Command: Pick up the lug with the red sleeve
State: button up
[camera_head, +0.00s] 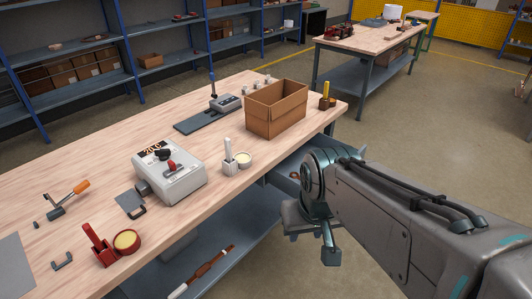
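A red upright piece on a red base (99,246) stands near the table's front edge at lower left, touching or close beside a red round pot with a yellow top (126,242). It is the clearest red thing, but I cannot tell whether it is the lug with the red sleeve. A grey machine (172,178) with a red-handled part on top stands mid-table. My gripper (325,243) hangs off the table's front edge at right, well away from the red piece. Its fingers are partly hidden by my arm, and I see nothing held.
The wooden workbench (75,175) carries a cardboard box (276,112), a white upright piece (229,152) with a pot, an orange-handled tool (70,197) and small grey brackets (62,262). Bare wood lies between them. A blue lower shelf (225,238) holds a long brown tool.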

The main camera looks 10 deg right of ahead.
aim_at(298, 177)
jog(key=i, duration=0.65)
jog(key=z, duration=0.75)
jog(key=i, duration=0.4)
jog(key=z, duration=0.3)
